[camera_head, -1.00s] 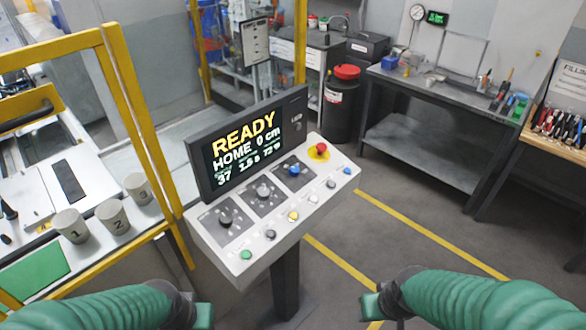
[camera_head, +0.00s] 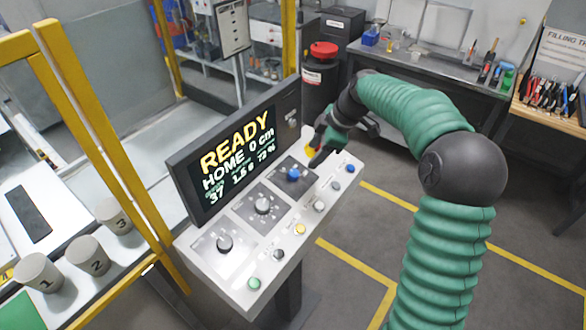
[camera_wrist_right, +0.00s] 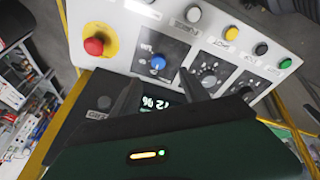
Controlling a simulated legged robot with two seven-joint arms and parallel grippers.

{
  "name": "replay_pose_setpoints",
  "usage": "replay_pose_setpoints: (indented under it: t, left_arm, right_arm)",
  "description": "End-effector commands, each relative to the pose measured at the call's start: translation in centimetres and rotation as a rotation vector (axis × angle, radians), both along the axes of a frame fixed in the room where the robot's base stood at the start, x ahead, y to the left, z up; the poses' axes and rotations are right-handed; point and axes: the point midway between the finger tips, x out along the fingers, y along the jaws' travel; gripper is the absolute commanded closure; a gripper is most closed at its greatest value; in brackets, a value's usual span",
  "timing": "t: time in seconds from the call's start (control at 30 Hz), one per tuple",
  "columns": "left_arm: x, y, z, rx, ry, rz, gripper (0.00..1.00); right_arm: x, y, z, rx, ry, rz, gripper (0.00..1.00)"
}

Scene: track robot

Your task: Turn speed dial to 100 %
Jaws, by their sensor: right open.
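The blue dial also shows in the right wrist view (camera_wrist_right: 158,62). I cannot read the dial labels. The display (camera_head: 238,150) reads READY, HOME 0 cm, 37, 1.5 s and what looks like 72 %. My right gripper (camera_head: 318,152) is open and empty above the panel's far end, close to the blue dial. In the wrist view its two dark fingers point toward that dial, apparently not touching it. My left gripper is out of view.
A red stop button (camera_wrist_right: 93,46) on a yellow base sits beside the blue dial; my gripper hides it in the head view. Several small push buttons, including a green one (camera_head: 254,283), line the front edge. Yellow frame posts (camera_head: 105,150) stand left.

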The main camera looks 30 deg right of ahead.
Motion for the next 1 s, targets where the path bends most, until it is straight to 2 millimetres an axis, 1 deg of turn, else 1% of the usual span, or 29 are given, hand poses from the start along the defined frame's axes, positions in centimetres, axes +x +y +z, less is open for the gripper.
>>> replay_pose_setpoints:
  t: [0.03, 0.2, 0.3, 0.43, 0.57, 0.8, 1.0]
  left_arm:
    - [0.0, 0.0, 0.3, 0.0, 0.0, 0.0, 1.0]
    - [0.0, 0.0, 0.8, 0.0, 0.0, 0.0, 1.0]
    - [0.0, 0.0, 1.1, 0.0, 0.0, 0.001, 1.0]
    - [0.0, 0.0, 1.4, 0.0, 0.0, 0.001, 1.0]
    - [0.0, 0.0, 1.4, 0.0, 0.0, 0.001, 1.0]
    - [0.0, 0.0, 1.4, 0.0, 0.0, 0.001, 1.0]
    - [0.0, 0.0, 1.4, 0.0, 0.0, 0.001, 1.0]
  right_arm:
    - [0.6, 0.5, -1.2, 0.005, 0.005, 0.005, 0.47]
    - [2.2, 1.8, -5.1, 0.001, 0.005, 0.005, 0.47]
    - [3.0, 2.2, -7.2, 0.0, 0.003, 0.004, 0.47]
    - [3.7, 2.4, -9.1, 0.0, -0.001, 0.002, 0.47]
    - [4.1, 2.5, -10.0, 0.0, -0.002, 0.001, 0.47]
    - [4.3, 2.5, -10.2, -0.001, -0.001, 0.001, 0.47]
    - [4.2, 2.6, -10.0, -0.003, -0.002, 0.0, 0.73]
